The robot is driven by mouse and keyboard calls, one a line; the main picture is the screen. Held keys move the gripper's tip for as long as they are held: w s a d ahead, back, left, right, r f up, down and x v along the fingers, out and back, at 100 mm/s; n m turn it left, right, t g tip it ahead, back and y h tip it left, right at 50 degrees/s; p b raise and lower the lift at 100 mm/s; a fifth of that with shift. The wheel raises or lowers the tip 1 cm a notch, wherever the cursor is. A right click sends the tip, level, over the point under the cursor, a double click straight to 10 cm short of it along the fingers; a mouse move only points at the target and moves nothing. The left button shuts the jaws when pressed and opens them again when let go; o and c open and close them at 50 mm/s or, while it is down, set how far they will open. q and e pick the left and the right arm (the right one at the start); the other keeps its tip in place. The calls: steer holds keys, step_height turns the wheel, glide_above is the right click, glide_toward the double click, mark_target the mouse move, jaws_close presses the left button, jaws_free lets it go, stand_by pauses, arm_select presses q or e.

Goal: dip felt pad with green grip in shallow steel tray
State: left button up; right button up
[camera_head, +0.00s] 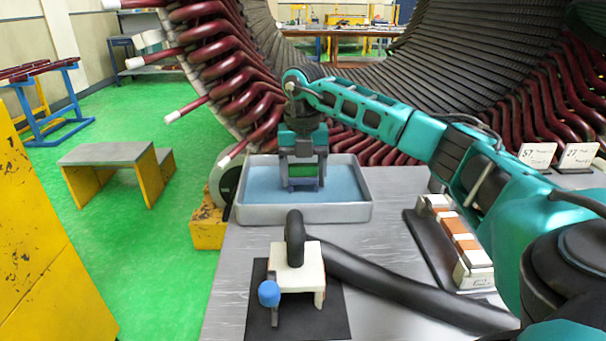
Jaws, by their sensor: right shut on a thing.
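The shallow steel tray (303,213) stands at the far end of the grey bench and holds blue liquid. My right gripper (303,180) points down over the middle of the tray. It is shut on the green grip of the felt pad (303,171). A bluish part shows below the green grip, low in the tray at the liquid. I cannot tell how deep the pad sits, as the fingers cover part of it. My left gripper is not in view.
A cream block with a black hose and blue knob (295,272) stands on a black mat nearer me. A rack of orange and white blocks (457,243) is at right. Number cards (537,155) stand behind it. The stator's dark red coils (235,75) rise behind the tray.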

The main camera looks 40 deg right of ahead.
step_height(320, 180, up, 6)
steer(key=p, duration=0.5)
step_height(320, 180, up, 2)
steer(key=shift+r+p, duration=0.25)
steer(key=shift+p, duration=0.9)
steer(key=shift+r+p, duration=0.85)
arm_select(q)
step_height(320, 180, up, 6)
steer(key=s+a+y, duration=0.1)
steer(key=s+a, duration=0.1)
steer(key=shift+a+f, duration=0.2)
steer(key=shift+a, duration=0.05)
